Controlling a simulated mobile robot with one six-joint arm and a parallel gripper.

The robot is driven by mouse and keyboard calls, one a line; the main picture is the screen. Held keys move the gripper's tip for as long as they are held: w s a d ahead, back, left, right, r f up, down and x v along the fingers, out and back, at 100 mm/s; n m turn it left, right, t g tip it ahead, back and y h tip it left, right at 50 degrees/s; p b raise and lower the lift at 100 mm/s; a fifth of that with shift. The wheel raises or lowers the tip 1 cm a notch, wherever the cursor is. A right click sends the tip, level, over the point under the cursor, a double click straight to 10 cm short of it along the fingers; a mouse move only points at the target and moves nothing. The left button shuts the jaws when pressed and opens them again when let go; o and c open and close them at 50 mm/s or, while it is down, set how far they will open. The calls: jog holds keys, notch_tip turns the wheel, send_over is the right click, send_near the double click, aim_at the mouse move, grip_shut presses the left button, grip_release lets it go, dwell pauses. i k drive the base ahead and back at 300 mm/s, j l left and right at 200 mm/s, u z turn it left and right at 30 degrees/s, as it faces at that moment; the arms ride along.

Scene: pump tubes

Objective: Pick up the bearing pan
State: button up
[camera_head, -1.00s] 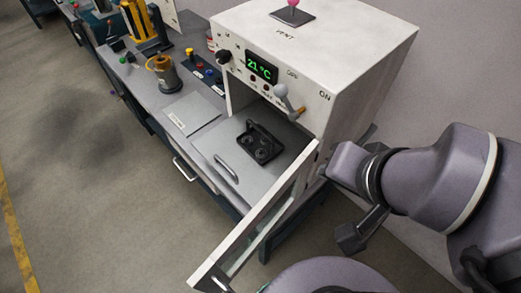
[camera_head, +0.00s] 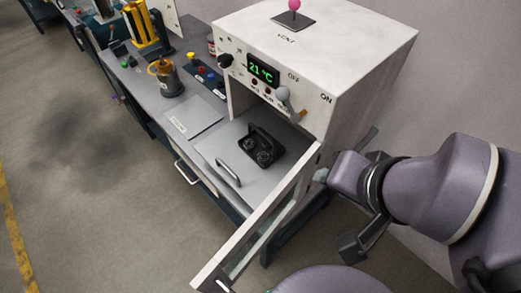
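The bearing pan (camera_head: 264,148) is a small black tray with a raised handle and round bearings in it. It sits on the grey floor of the white oven (camera_head: 330,50), whose door stands open. My gripper (camera_head: 352,212) is at the right, outside the oven, beyond the open door and apart from the pan. One dark finger shows low and another part shows behind the oven's side edge. The fingertips are partly hidden, and nothing is seen held between them.
The open oven door (camera_head: 252,236) stands out between my arm and the pan. A grey bench (camera_head: 150,88) with a button box (camera_head: 204,76), a brass-topped canister (camera_head: 166,80) and a yellow press (camera_head: 145,25) runs to the upper left. The floor at left is clear.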

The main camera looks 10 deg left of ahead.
aim_at(262, 141)
jog(key=k+j+z, duration=0.2)
jog(key=k+j, duration=0.35)
jog(key=j, duration=0.25)
jog(key=k+j+z, duration=0.2)
jog(key=k+j, duration=0.4)
jog(key=j, duration=0.15)
jog(key=i+j, duration=0.2)
jog(key=j, duration=0.15)
jog(key=i+j+z, duration=0.15)
jog(key=i+j, duration=0.2)
jog(key=j, duration=0.35)
jog(key=i+j+z, duration=0.15)
jog(key=j, duration=0.2)
jog(key=i+j, duration=0.2)
jog(key=j, duration=0.15)
jog(key=i+j+z, duration=0.15)
jog(key=j, duration=0.25)
jog(key=i+j, duration=0.1)
jog(key=i, duration=0.35)
jog(key=l+z, duration=0.05)
